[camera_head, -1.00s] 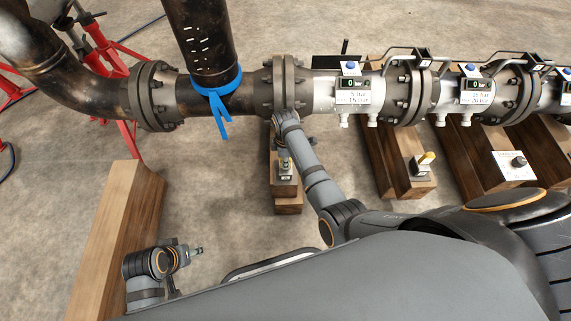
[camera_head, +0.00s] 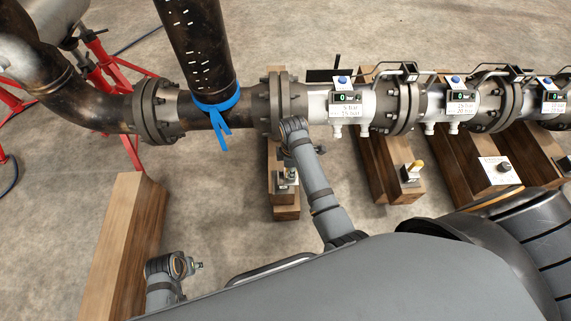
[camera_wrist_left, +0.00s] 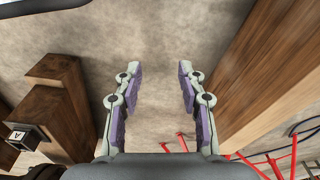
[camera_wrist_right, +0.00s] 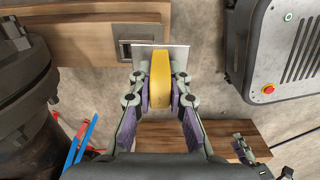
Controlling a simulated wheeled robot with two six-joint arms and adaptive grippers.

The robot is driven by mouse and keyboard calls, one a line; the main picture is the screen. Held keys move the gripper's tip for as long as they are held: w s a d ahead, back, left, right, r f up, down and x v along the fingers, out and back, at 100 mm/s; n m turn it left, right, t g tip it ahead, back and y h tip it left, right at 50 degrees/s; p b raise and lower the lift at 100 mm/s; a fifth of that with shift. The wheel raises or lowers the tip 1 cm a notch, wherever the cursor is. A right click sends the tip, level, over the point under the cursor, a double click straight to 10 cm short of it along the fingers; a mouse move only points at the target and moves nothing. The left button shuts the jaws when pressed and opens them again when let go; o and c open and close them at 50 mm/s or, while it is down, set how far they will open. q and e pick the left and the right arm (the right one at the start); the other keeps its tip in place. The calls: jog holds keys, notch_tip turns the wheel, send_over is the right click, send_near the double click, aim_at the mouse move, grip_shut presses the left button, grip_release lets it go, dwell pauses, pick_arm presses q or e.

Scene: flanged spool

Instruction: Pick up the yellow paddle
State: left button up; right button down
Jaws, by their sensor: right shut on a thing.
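My right gripper (camera_wrist_right: 160,90) has the yellow paddle (camera_wrist_right: 158,65) edge-on between its two fingers, shut on it. Behind the paddle are a pale plate (camera_wrist_right: 178,58) and a grey bracket (camera_wrist_right: 138,47) at a wooden block. I cannot tell whether the paddle is clear of the bracket. In the head view my right gripper (camera_head: 288,176) is small, over the block below the pipe, and the held paddle does not show clearly. My left gripper (camera_wrist_left: 155,90) is open and empty above bare floor; it also shows at lower left in the head view (camera_head: 196,266).
Another yellow piece (camera_head: 416,166) stands on the middle block. A flanged pipe with gauges (camera_head: 347,97) runs across the back, with a blue strap (camera_head: 217,112) on its branch. A long wooden beam (camera_head: 125,240) lies left. Red stands (camera_head: 112,65) are behind. Floor between the blocks is clear.

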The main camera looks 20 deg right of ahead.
pick_arm(q)
jog(key=s+a+f+p, duration=0.2)
jog(key=s+f, duration=0.2)
jog(key=f, duration=0.5)
jog(key=shift+s+a+y+p, duration=0.3)
jog(key=shift+s+a+p, duration=0.05)
pick_arm(e)
jog(key=s+d+r, duration=0.2)
jog(key=s+r, duration=0.1)
jog(key=s, duration=0.5)
jog(key=shift+s+r, duration=0.15)
jog(key=shift+r, duration=0.15)
